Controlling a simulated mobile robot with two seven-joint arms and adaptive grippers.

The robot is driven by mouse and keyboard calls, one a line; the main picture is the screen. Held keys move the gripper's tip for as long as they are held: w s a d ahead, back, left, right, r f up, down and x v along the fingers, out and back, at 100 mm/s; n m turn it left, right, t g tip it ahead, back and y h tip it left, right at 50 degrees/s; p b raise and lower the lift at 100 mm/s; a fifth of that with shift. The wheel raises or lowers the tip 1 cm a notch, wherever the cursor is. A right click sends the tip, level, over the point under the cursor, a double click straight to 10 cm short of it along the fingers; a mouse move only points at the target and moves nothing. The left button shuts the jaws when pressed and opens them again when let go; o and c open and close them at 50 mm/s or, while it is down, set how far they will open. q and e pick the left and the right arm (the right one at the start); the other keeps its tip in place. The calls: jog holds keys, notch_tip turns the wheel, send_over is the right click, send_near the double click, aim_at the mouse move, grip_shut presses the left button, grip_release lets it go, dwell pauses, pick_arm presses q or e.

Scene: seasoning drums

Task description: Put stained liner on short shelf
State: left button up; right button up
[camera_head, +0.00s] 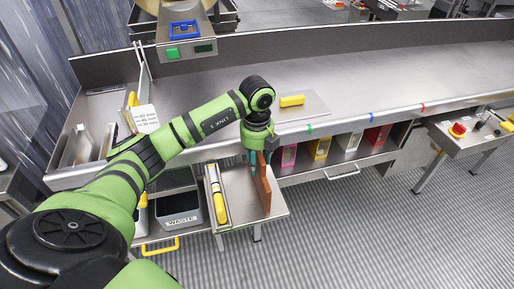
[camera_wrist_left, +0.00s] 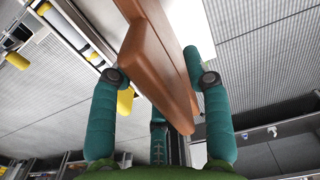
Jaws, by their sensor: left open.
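A reddish-brown panel-like piece (camera_head: 264,188), which looks like the stained liner, stands upright on a small low metal shelf (camera_head: 237,186) in front of the bench. In the left wrist view the brown piece (camera_wrist_left: 158,60) runs between my teal fingers. My left gripper (camera_head: 260,157) is open, pointing down around its upper end. A gap shows on the left finger's side; the right finger is close beside it, and I cannot tell if it touches. Which surface is the short shelf is not clearly marked. My right gripper is not in view.
A metal holder with a yellow-handled tool (camera_head: 219,203) lies along the shelf's left side. A waste bin (camera_head: 181,208) stands left of it. Several coloured boxes (camera_head: 320,147) line the under-bench shelf. A yellow block (camera_head: 292,101) lies on the mostly clear bench top (camera_head: 380,75).

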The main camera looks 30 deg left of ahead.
pick_arm(q)
notch_tip(320, 180, up, 7)
jog(key=shift+w+f+b, duration=0.1)
jog(key=shift+b, duration=0.9)
notch_tip(320, 180, up, 4)
jog(key=shift+r, duration=0.55)
